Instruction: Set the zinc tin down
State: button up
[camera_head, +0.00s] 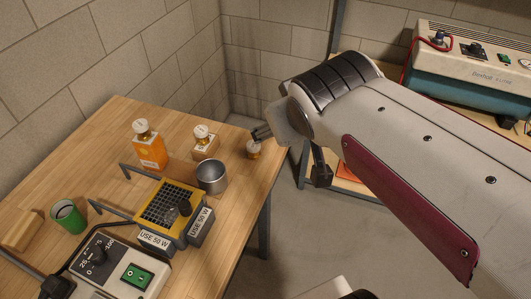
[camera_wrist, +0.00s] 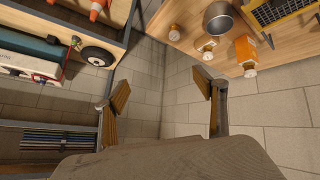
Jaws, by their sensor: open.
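The zinc tin (camera_head: 211,177) is a grey metal cup standing upright on the wooden table (camera_head: 112,115), just behind the yellow-framed block. It also shows in the wrist view (camera_wrist: 219,19), near the top, with its open mouth visible. My gripper (camera_wrist: 169,90) is open and empty, its two fingers wide apart with only wall between them. In the head view my gripper (camera_head: 262,134) is at the table's right corner, to the right of the tin and apart from it.
An orange bottle (camera_head: 150,152), a white-capped bottle (camera_head: 205,145) and a small capped jar (camera_head: 253,150) stand near the tin. Shelving (camera_wrist: 113,45) stands at left in the wrist view.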

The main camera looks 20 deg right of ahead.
jog(key=s+a+f+g+y, duration=0.1)
jog(key=s+a+f, duration=0.2)
jog(key=s, duration=0.2)
jog(key=s+a+f+g+y, duration=0.1)
jog(key=s+a+f, duration=0.2)
jog(key=s, duration=0.3)
jog(key=shift+s+g, duration=0.3)
jog(key=shift+g, duration=0.1)
